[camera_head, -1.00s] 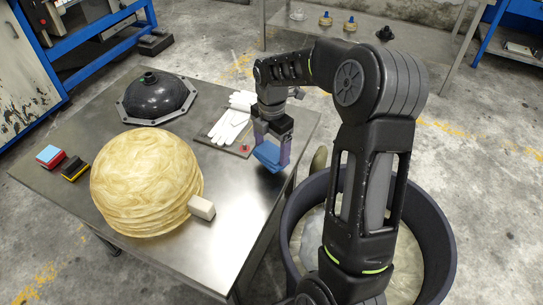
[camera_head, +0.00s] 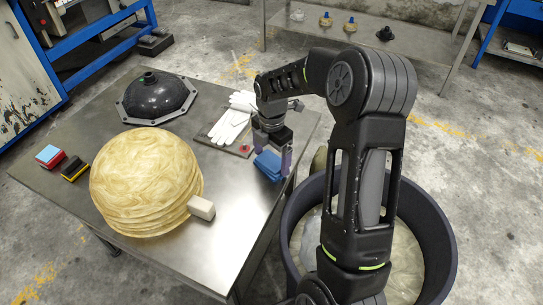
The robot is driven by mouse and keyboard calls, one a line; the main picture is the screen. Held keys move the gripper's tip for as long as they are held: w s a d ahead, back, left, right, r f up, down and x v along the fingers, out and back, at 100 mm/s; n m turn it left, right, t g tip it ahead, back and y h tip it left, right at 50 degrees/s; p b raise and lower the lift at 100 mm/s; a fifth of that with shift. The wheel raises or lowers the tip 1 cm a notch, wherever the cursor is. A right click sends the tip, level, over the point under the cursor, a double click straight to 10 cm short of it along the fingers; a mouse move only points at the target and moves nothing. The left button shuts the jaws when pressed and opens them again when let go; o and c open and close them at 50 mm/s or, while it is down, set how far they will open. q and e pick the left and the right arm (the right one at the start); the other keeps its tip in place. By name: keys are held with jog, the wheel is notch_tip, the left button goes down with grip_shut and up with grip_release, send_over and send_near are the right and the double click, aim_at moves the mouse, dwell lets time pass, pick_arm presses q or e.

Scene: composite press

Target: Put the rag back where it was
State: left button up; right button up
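The blue folded rag (camera_head: 268,166) lies at the right edge of the metal table (camera_head: 225,240), close to the dark board with the white gloves. My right gripper (camera_head: 273,155) is just above and around the rag, pointing down. Its two fingers stand apart, one behind the rag and one at its right side, and it looks open. The exact contact between fingers and rag is too small to tell. My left gripper is not in view.
A big layered tan dome (camera_head: 145,180) stands on the table with a pale block (camera_head: 201,207) beside it. A large round bin (camera_head: 440,235) stands right of the table.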

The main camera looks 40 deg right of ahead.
aim_at(272, 160)
jog(key=shift+o, duration=0.9)
notch_tip(272, 160, up, 12)
jog(key=shift+r+p, duration=0.2)
jog(key=shift+p, duration=0.25)
